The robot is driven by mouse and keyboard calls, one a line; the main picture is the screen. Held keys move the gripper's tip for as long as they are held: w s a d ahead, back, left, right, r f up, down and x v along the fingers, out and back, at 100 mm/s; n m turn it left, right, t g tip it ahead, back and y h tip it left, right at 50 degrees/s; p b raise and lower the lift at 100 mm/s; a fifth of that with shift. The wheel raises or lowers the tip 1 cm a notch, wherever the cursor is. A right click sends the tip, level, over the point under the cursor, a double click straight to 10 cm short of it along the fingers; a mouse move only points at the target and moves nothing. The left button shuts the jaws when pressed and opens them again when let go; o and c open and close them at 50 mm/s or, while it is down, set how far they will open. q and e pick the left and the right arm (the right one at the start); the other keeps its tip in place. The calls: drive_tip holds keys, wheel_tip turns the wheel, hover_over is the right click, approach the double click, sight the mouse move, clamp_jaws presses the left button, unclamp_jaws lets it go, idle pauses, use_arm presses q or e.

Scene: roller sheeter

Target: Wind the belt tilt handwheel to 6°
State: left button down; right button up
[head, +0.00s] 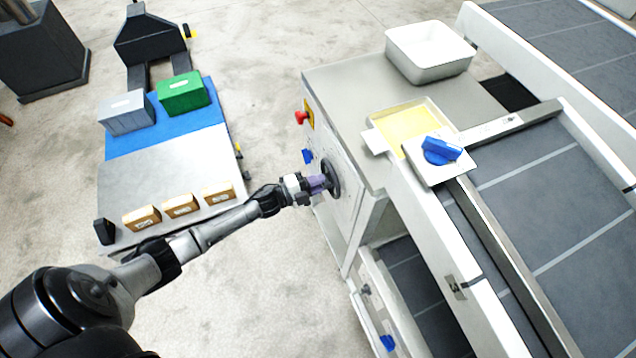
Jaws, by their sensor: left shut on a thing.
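The handwheel (333,180) is a dark round wheel on the pale side panel of the roller sheeter (345,220). My left arm reaches in from the lower left, and my left gripper (318,184) is at the near face of the wheel. The gripper is shut on the handwheel, at a purple part that may be its knob or a fingertip. The gripper hides part of the wheel. No angle scale can be read at this size. My right gripper is not in the head view.
A red button (300,117) and a blue knob (307,156) sit on the panel near the wheel. A white bin (430,52), a yellow tray (405,122) and a blue handle (441,150) are on top. A cart (165,180) with boxes stands left. Floor between is clear.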

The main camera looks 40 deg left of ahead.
use_arm(q)
drive_tip(key=shift+m, duration=0.6)
drive_tip(key=c, duration=1.1)
unclamp_jaws()
drive_tip(key=shift+o, duration=0.2)
drive_tip(key=p+v, duration=0.1)
drive_tip(key=v, duration=1.2)
drive_tip(key=shift+s+a, duration=0.2)
drive_tip(key=shift+s, duration=0.15)
